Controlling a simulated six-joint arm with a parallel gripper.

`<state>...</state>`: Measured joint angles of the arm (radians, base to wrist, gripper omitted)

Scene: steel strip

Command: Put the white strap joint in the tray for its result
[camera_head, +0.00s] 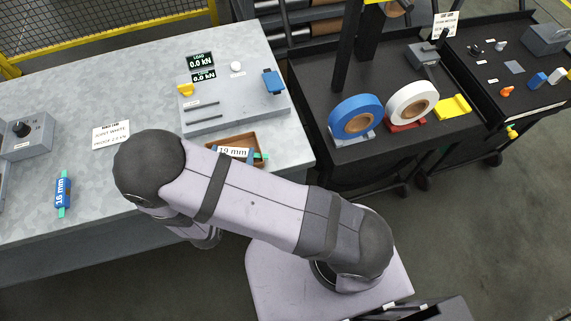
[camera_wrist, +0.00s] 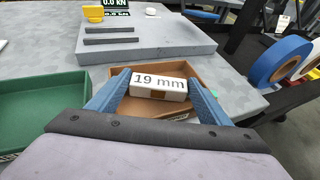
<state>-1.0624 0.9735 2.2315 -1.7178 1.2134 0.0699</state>
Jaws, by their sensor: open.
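The white strap joint (camera_head: 235,152), marked "19 mm", is at the brown tray (camera_head: 215,142) near the table's front edge. A short teal strap end shows at its right. In the wrist view the white joint (camera_wrist: 158,87) appears within the outline of the brown tray (camera_wrist: 208,76), tilted slightly. I cannot tell whether it rests on the tray floor. My gripper (camera_wrist: 158,80) is open, its blue fingers on either side of the joint with gaps visible. In the head view my arm hides the gripper.
A green tray (camera_wrist: 40,108) stands left of the brown one. The grey test fixture (camera_head: 235,105) with displays reading 0.0 kN is behind. A blue "16 mm" joint (camera_head: 62,193) and a card reading "JOINT WHITE" (camera_head: 111,134) lie left. Tape rolls stand on the black cart (camera_head: 350,153).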

